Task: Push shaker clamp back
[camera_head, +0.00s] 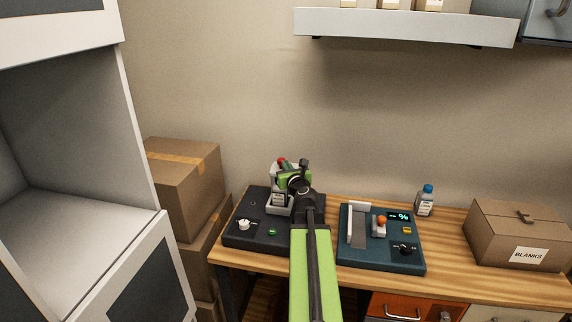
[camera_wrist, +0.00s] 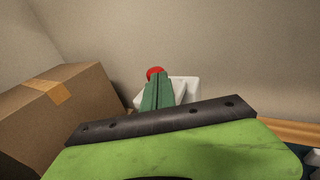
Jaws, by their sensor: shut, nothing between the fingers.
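The shaker clamp shows as a white upright body (camera_head: 274,173) with a red knob (camera_head: 281,161) at its top, at the back of a black base unit (camera_head: 240,238). The red knob (camera_wrist: 155,71) and the white body (camera_wrist: 188,87) also show in the wrist view. My gripper (camera_head: 285,163) is shut and empty. Its dark green fingers (camera_wrist: 155,79) point at the red knob and overlap it in view. I cannot tell whether they touch it. My wrist hides much of the clamp and its lever. A small labelled container (camera_head: 279,199) stands in the holder below.
A teal device (camera_head: 378,255) with an orange knob (camera_head: 381,219) and a display stands right of my arm. A bottle (camera_head: 425,200) and a BLANKS box (camera_head: 515,235) are further right. Cardboard boxes (camera_head: 185,180) stand left of the table, a shelf (camera_head: 390,22) above.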

